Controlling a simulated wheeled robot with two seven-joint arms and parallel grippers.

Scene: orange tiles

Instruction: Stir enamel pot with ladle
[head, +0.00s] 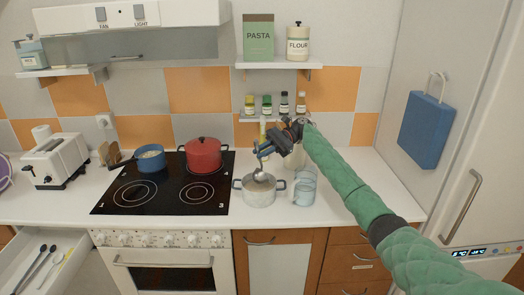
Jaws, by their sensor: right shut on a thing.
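My right gripper (266,151) reaches in from the right and is shut on the ladle (260,175). The ladle's bowl hangs down at the opening of a light grey two-handled pot (258,195) on the counter, right of the hob. I cannot tell whether the bowl touches the contents. Which pot is the enamel one is not clear from looks alone. My left gripper is not in view.
A clear glass jug (303,188) stands close to the right of the grey pot. The black hob (165,190) is clear in front. A small spice shelf (275,117) hangs behind my gripper. An open drawer (45,262) with utensils is at lower left.

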